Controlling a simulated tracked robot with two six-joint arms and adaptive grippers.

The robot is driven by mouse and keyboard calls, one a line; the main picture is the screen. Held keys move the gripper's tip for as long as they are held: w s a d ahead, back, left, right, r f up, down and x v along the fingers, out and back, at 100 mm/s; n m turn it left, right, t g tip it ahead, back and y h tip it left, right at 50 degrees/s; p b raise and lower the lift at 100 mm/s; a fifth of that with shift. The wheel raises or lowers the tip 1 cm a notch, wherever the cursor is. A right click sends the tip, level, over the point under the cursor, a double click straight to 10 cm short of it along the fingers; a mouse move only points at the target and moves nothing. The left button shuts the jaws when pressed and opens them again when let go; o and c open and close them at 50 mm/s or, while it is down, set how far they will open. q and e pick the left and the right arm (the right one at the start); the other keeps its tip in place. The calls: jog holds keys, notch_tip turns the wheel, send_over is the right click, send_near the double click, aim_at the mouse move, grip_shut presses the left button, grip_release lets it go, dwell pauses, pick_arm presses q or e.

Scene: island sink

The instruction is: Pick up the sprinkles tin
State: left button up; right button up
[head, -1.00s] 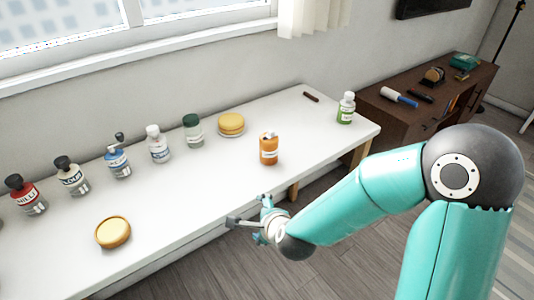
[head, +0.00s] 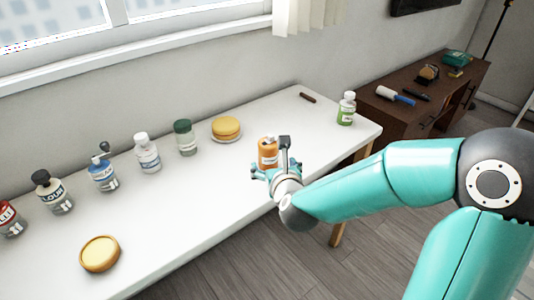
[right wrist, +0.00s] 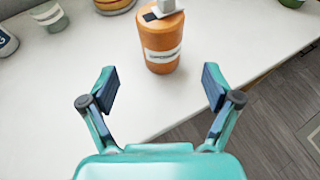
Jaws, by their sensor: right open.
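An orange tin (head: 267,153) with a white label band stands upright on the white table. Its label is too small to read. In the right wrist view the tin (right wrist: 161,45) stands ahead of my right gripper (right wrist: 160,86), roughly centred between the two fingers but beyond their tips. Something white and dark shows at its top. In the head view my right gripper (head: 275,170) is at the tin's near side and hides its lower part. The fingers are open and empty. My left gripper is not in view.
The white table (head: 200,215) holds a row of bottles and jars, including a green-lidded jar (head: 185,138), at the left. A yellow round container (head: 226,128) stands behind the tin. A green bottle (head: 346,108) is at the right end.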

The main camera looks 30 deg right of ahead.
aim_at(268, 154)
jog(key=p+x, duration=0.1)
jog(key=x, duration=0.7)
jog(key=shift+w+d+f, duration=0.1)
jog(key=shift+w+d, duration=0.1)
jog(key=shift+w, duration=0.15)
jog(key=c, duration=1.2)
jog(key=shift+c, duration=0.7)
